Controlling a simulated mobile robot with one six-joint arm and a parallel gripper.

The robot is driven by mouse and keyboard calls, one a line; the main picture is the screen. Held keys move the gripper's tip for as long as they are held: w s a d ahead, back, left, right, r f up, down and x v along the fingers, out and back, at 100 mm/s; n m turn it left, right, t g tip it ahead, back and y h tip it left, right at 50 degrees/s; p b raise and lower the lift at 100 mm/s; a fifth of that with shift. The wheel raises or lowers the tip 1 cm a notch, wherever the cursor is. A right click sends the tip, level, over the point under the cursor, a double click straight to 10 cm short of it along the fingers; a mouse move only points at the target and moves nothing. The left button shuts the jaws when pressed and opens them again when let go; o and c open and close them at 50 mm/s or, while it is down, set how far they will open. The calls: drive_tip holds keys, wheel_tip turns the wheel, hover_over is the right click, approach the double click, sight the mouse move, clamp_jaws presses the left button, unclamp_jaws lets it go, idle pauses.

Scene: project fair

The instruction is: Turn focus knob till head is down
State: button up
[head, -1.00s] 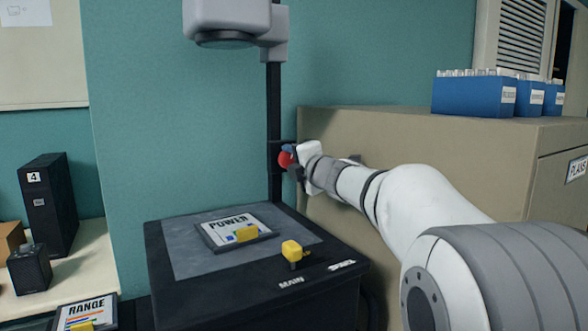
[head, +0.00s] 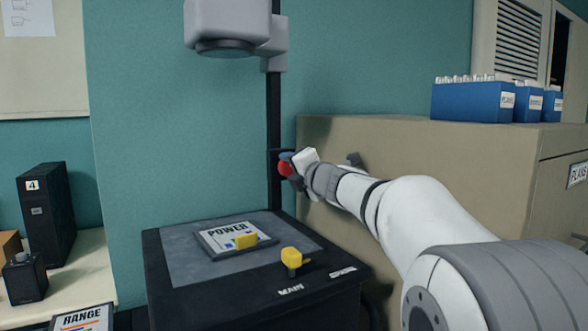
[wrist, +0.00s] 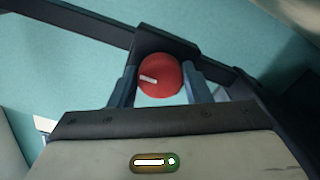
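The red focus knob (head: 285,169) sits on the black post (head: 273,125) of the overhead projector. In the wrist view the red knob (wrist: 160,75) has a white mark pointing left. My gripper (head: 290,163) is at the knob; in the wrist view its two blue-grey fingers (wrist: 160,88) lie close against the knob's two sides and look shut on it. The grey projector head (head: 228,22) is high on the post, well above the knob, its top cut off by the picture edge.
The projector base (head: 250,285) carries a POWER card (head: 222,240) and a yellow switch (head: 291,257) by the word MAIN. A beige cabinet (head: 420,140) with blue boxes (head: 472,102) stands right, behind my arm. A black speaker-like box (head: 46,212) stands left.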

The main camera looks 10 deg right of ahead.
drive_tip(key=o, duration=0.4)
drive_tip(key=shift+o, duration=0.2)
drive_tip(key=v, duration=0.7)
drive_tip(key=shift+s, duration=0.35)
drive_tip(key=shift+d, duration=0.1)
